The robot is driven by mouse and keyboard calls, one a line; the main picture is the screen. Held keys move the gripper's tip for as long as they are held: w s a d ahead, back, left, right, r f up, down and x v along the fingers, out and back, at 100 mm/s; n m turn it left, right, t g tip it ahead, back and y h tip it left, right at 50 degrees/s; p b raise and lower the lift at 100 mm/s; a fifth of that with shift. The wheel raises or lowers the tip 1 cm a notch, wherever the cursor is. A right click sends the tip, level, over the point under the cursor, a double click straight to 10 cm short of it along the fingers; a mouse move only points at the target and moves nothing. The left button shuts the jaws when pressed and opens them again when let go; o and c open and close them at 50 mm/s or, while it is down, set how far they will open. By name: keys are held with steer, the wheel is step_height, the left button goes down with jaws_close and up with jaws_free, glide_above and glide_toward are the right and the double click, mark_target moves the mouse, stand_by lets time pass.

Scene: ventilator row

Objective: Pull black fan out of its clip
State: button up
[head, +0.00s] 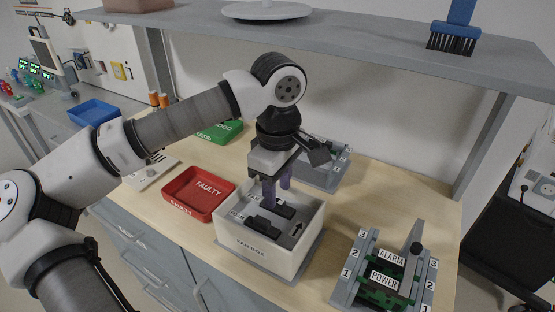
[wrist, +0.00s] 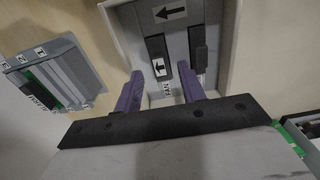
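The white fan box (head: 257,253) stands on the bench in the head view, with a grey floor inside. Two dark blocks lie in it, a nearer one (head: 264,226) and a farther one (head: 285,210). The wrist view shows them as a left block (wrist: 158,52) with a white arrow label on it and a right block (wrist: 200,48). I cannot tell which is the black fan, and the clip is not clear. My gripper (wrist: 165,80) points down over the box, its purple fingers apart with nothing seen between them. In the head view its fingertips (head: 277,193) partly cover the farther block.
A red FAULTY tray (head: 198,214) stands left of the box. A green tray (head: 219,132) and a grey rack (head: 325,178) stand behind. A rack labelled ALARM and POWER (head: 385,283) is at front right. A shelf (head: 330,38) runs above the arm.

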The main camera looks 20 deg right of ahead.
steer(key=shift+f, duration=1.25)
steer(key=shift+c, duration=0.4)
jaws_close()
steer(key=c, duration=0.7)
jaws_free()
jaws_close()
steer(key=shift+r, duration=0.2)
steer(key=shift+r+p, duration=2.35)
steer(key=shift+r, duration=1.5)
